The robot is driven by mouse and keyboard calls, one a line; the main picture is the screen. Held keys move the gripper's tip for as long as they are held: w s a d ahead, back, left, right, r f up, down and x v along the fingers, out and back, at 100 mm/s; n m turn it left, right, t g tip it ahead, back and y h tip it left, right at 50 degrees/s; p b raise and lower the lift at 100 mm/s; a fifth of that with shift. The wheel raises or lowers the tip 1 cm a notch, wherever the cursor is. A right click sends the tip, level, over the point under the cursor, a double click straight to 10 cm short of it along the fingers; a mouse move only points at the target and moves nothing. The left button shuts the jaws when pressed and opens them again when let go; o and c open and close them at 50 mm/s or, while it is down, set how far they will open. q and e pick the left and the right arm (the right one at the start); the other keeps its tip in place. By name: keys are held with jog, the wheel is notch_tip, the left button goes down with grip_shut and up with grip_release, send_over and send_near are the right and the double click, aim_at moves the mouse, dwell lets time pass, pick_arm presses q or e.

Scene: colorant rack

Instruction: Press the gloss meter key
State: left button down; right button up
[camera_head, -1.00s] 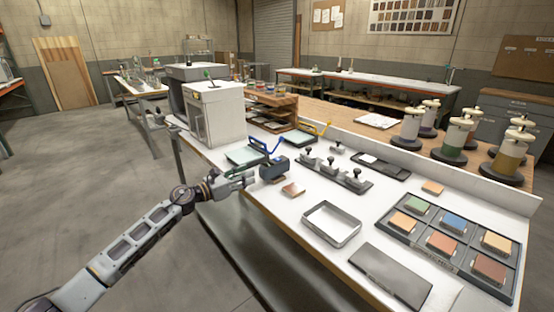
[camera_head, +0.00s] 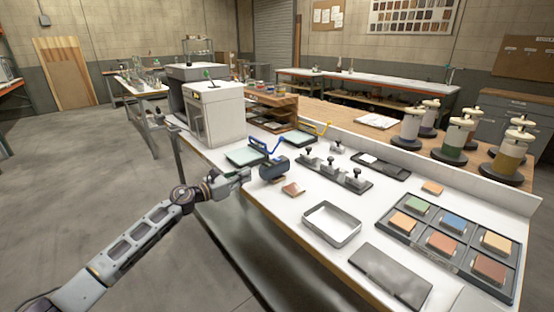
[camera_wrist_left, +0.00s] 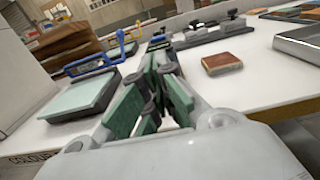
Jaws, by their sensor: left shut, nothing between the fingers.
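The gloss meter seems to be the dark blue, boxy device (camera_head: 274,169) near the left edge of the white bench. Its key is too small to make out. My left gripper (camera_head: 244,175) is just left of the device, at bench-edge height, with a small gap between them. In the left wrist view the fingers (camera_wrist_left: 160,78) are shut and empty, pointing toward the device (camera_wrist_left: 158,43), which they partly hide. My right gripper is not in view.
A small red-brown tile block (camera_head: 293,189) lies in front of the device. A pale green panel with a blue handle (camera_wrist_left: 82,95) lies beside the gripper. An empty metal tray (camera_head: 331,224) and a tray of colored tiles (camera_head: 408,236) are to the right.

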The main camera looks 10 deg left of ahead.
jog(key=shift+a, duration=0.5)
